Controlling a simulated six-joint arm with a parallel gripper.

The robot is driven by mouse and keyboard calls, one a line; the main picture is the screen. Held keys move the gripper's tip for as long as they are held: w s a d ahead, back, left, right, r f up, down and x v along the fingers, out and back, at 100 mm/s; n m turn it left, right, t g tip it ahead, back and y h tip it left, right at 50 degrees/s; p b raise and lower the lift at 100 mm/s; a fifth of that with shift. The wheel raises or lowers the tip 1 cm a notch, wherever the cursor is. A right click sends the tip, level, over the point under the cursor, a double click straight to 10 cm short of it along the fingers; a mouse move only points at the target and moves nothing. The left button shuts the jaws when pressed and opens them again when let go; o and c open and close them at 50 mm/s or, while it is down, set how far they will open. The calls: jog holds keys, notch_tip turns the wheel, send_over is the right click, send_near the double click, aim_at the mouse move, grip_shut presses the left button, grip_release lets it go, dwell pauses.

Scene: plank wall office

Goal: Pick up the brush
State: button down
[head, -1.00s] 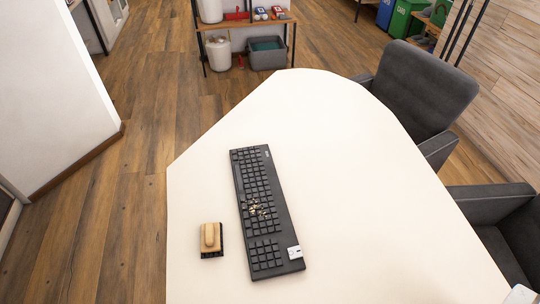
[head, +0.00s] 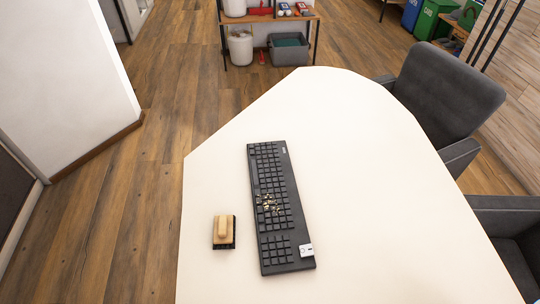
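The brush (head: 224,230) lies on the white table, near its left edge. It has a light wooden body with a raised wooden handle on top and dark bristles showing along its edge. It sits just left of the lower part of the black keyboard, with a strip of bare table between them. My gripper is not in the head view, and nothing is touching the brush.
The black keyboard (head: 273,200) has a patch of crumbs (head: 268,203) on its keys and a small white item (head: 306,250) at its lower right corner. The white table (head: 390,220) is otherwise mostly clear. Grey chairs (head: 445,90) stand along its right side.

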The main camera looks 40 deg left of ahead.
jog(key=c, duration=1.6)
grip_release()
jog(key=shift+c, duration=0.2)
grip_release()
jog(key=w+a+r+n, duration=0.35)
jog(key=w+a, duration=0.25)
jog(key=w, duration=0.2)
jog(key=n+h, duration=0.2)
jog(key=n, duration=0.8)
send_over(222, 224)
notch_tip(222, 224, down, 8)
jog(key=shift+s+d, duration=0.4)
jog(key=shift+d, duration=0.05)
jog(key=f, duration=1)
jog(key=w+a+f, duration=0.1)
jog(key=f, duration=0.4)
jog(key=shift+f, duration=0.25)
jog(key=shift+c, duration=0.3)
